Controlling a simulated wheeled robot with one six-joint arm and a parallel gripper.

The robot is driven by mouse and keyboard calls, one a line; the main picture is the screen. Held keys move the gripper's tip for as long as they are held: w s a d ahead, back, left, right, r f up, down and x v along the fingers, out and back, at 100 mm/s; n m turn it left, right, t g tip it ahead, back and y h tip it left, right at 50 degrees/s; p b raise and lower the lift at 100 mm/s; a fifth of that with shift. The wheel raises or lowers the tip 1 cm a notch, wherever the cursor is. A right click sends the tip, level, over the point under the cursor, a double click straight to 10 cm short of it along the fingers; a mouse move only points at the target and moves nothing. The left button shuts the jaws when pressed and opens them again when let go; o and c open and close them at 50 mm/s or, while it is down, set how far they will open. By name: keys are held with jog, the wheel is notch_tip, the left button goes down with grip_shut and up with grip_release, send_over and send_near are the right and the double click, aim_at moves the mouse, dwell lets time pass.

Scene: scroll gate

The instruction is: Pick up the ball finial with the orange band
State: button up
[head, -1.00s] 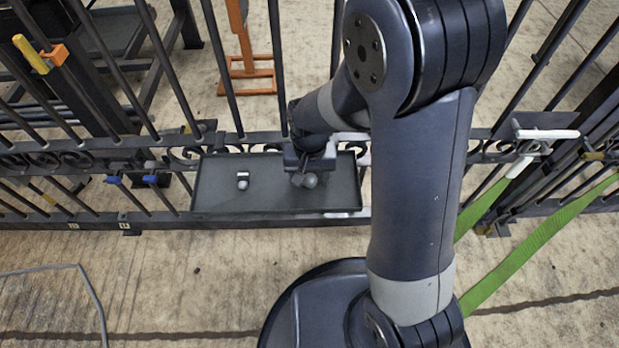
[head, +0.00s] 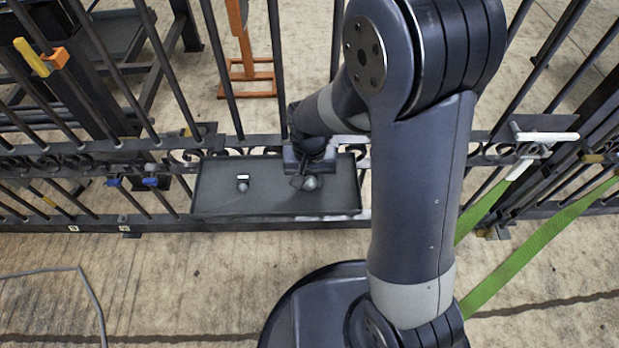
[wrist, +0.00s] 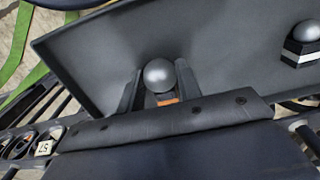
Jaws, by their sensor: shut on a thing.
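The ball finial with the orange band (wrist: 159,77) is a grey ball, with a bit of orange showing below it in the wrist view. My gripper (wrist: 158,88) is shut on it, one finger on each side. In the head view the finial's ball (head: 311,183) shows just beside my gripper (head: 304,180), over the right half of the dark tray (head: 270,205). The finial's lower part is hidden by the gripper. I cannot tell whether it touches the tray.
A second ball finial with a white band (head: 242,184) is in the tray's left half, also seen in the wrist view (wrist: 306,32). The tray sits against a barred iron gate (head: 150,142). Blue-handled clamps (head: 113,181) are left of the tray; a green strap (head: 540,240) runs at right.

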aim_at(310, 179)
notch_tip(310, 179, up, 10)
jog(key=p, duration=0.4)
